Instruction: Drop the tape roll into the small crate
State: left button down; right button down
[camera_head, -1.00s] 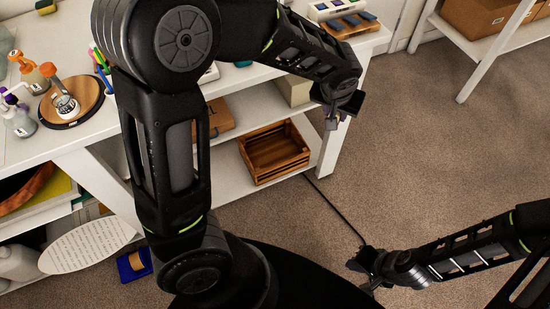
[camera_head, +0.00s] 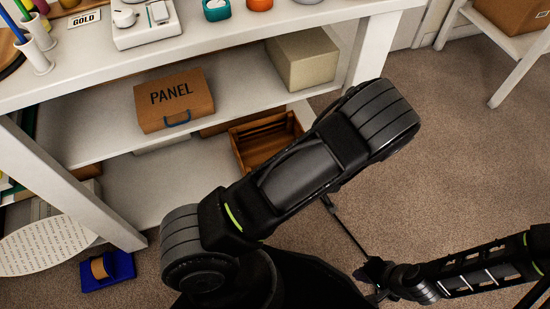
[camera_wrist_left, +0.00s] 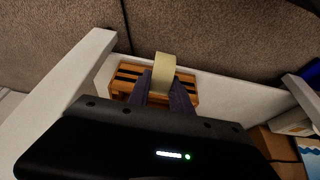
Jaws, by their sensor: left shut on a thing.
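In the left wrist view, my left gripper (camera_wrist_left: 161,86) is shut on a pale yellow tape roll (camera_wrist_left: 165,66). The roll stands out past the fingertips, in front of the slatted wooden small crate (camera_wrist_left: 126,76). I cannot tell its height above the crate. In the head view the small crate (camera_head: 262,148) sits on the low shelf, its right part hidden by my left arm. My left gripper and the roll are hidden behind that arm there. My right gripper (camera_head: 376,280) is low over the carpet at the lower right, away from the crate; its jaws are unclear.
The white bench (camera_head: 250,40) has a middle shelf above the crate, with a PANEL box (camera_head: 175,100) and a beige box (camera_head: 302,60). A bench leg (camera_head: 372,50) stands right of the crate. A blue dispenser (camera_head: 107,272) is on the floor. Carpet at right is clear.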

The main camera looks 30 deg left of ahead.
pick_arm(q)
jog(key=shift+a+f, duration=0.35)
jog(key=shift+a, duration=0.15)
pick_arm(e)
jog(key=shift+w+f, duration=0.15)
jog(key=shift+f, duration=0.1)
pick_arm(q)
jog(key=shift+s, duration=0.1)
